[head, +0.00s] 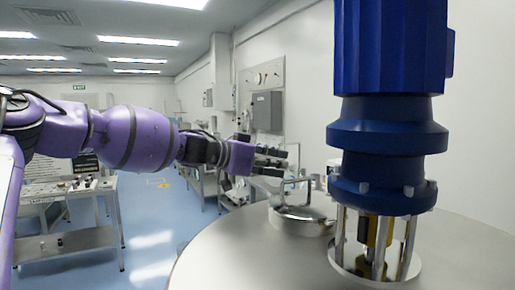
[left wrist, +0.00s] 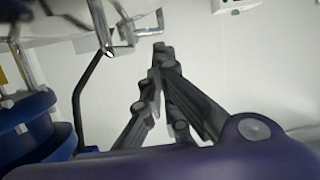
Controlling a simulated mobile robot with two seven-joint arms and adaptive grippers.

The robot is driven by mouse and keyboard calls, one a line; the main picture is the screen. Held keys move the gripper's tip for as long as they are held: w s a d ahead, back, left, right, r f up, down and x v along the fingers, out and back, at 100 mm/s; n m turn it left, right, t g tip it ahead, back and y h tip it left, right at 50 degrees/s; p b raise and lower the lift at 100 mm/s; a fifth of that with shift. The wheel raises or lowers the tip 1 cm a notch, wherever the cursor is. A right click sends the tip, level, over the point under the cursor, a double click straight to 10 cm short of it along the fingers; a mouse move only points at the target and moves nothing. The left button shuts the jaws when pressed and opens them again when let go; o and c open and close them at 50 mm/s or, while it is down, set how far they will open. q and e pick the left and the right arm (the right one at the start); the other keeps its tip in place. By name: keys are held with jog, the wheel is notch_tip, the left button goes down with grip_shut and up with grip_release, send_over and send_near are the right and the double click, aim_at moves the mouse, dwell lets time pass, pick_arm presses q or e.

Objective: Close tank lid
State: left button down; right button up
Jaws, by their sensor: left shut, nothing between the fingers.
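The steel tank (head: 225,262) fills the lower part of the head view. Its small round lid (head: 302,222) lies about level on the tank top, with a bent bar handle (head: 288,187) rising above it. I cannot tell whether the lid is fully seated. My left gripper (head: 284,162) is shut and empty, just above and behind the handle in the head view, with no clear contact. In the left wrist view the dark fingers (left wrist: 160,55) come together near bent metal bars (left wrist: 128,32) at the top. My right gripper is not in view.
A large blue motor (head: 385,120) stands on the tank to the right of the lid, and its blue housing shows in the left wrist view (left wrist: 35,125). A steel table (head: 70,258) stands at left. A grey wall box (head: 267,111) hangs behind. Open floor lies between.

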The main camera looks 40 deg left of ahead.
pick_arm(q)
jog(key=p+v, duration=0.1)
jog(key=v, duration=0.7)
jog(key=shift+s, duration=0.3)
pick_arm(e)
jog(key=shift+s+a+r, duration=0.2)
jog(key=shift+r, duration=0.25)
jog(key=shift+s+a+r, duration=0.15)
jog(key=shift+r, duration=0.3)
